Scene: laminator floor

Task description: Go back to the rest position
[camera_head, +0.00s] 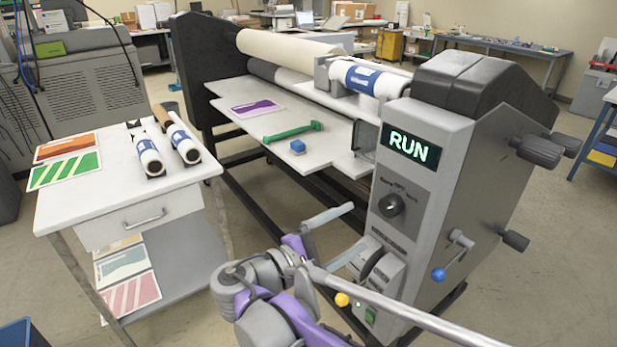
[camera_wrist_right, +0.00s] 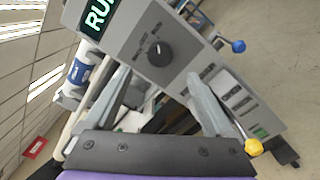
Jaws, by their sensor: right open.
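My right gripper (camera_head: 358,226) is open in front of the laminator's control panel, its two grey fingers pointing toward it. In the right wrist view, its fingers (camera_wrist_right: 160,85) stand wide apart with nothing between them. The control panel (camera_head: 408,225) carries a lit green RUN display (camera_head: 412,147) and a dark round knob (camera_head: 390,205), which also shows in the wrist view (camera_wrist_right: 159,53) beyond the fingertips. I cannot tell whether a finger touches the panel. My left gripper is not in view.
A yellow ball knob (camera_head: 341,299) and a blue-ended crank (camera_head: 438,274) are near my right arm. The feed table (camera_head: 235,98) holds a green tool (camera_head: 292,132), a blue block (camera_head: 298,146) and a purple print (camera_head: 257,108). A white side table (camera_head: 90,205) stands left; floor shows between.

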